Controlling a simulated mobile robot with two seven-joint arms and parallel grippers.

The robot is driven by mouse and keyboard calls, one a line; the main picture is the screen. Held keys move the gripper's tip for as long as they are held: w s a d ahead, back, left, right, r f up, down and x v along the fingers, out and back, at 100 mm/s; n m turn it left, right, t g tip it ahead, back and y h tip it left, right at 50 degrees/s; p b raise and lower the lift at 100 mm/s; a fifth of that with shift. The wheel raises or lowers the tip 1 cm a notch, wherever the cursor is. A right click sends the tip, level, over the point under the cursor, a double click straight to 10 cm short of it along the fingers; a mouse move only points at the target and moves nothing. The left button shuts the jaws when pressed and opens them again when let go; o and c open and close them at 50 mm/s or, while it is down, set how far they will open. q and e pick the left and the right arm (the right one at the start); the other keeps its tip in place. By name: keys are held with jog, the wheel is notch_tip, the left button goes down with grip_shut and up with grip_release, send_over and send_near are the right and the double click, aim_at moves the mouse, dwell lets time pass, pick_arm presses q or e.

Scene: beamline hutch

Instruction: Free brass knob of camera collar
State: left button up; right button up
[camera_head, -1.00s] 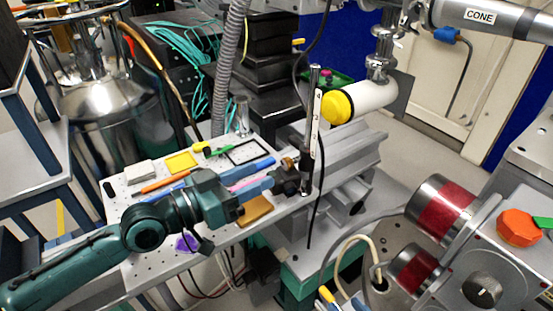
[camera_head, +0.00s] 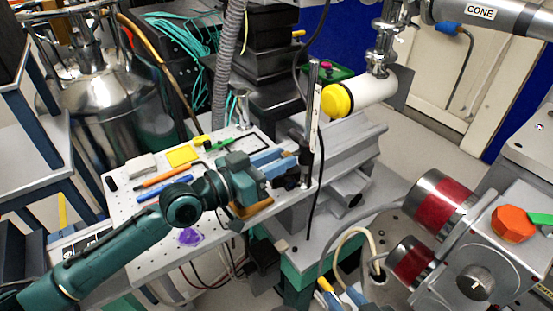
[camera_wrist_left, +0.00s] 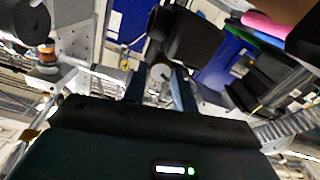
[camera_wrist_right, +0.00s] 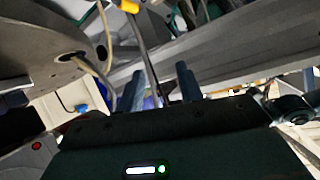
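The dark camera collar (camera_head: 291,181) sits on the upright post (camera_head: 313,115) at the right end of the perforated plate. My left gripper (camera_head: 286,161) is beside the post, its blue fingers pointing at the collar. In the left wrist view, a round brownish knob face (camera_wrist_left: 160,73), apparently the brass knob, shows between the fingertips, with a dark body (camera_wrist_left: 188,40) behind it. The fingers look apart, with small gaps beside the knob; contact is unclear. The head view hides the knob. My right gripper (camera_wrist_right: 160,80) is open and empty, low at the head view's bottom edge.
The perforated plate (camera_head: 120,205) holds pens, a yellow square (camera_head: 183,156) and a white block (camera_head: 141,165). A white cylinder with yellow cap (camera_head: 338,100) is right of the post. Red-banded cylinders (camera_head: 443,206) stand at right. A yellow-tipped rod (camera_wrist_right: 128,6) is ahead of my right gripper.

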pick_arm(q)
jog(key=c, duration=0.6)
jog(key=shift+o, duration=0.2)
jog(key=n, duration=0.5)
jog(key=o, duration=1)
jog(key=shift+f, duration=0.1)
